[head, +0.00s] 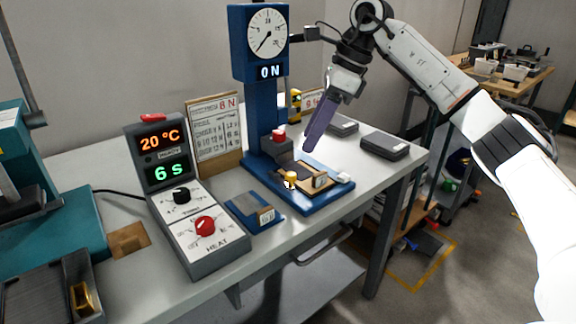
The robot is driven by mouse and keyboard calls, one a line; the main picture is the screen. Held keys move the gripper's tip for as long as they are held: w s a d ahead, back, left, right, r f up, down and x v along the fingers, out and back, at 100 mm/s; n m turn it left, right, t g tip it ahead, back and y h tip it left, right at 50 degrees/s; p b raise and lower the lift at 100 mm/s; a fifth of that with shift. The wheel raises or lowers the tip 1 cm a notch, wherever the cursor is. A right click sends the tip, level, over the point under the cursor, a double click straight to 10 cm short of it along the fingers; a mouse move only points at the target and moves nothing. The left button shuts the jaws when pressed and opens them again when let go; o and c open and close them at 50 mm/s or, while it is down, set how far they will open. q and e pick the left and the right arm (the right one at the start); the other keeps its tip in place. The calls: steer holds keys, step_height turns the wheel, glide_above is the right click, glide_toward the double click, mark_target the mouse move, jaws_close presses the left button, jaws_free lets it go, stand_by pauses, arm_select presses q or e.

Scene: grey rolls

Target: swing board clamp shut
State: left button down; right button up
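A blue test stand (262,115) with a round dial and a "0 N" display stands on the bench. On its blue base (325,199) lies a brown board-like piece (311,172) with a small tan tag block (320,180). A yellow-topped knob (291,177) sits at its front left, perhaps part of the clamp; I cannot tell the clamp's position. My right gripper (309,147) points down with purple fingers just above and behind the board piece, apparently not touching it. The fingers overlap in this view, so their opening is hidden. My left gripper is not in view.
A control box (187,215) showing 20 °C and 6 s stands left of the stand. A small blue fixture (254,212) lies between them. A teal machine (50,215) fills the far left. Dark flat boxes (385,145) lie at the bench's right end.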

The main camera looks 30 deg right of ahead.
mark_target(292, 174)
steer(key=b+x, duration=0.1)
steer(key=x, duration=0.7)
steer(key=shift+a+f, duration=0.15)
steer(key=shift+f, duration=0.15)
steer(key=shift+w+a+f, duration=0.15)
steer(key=shift+a+f, duration=0.05)
steer(key=shift+f, duration=0.35)
jaws_close()
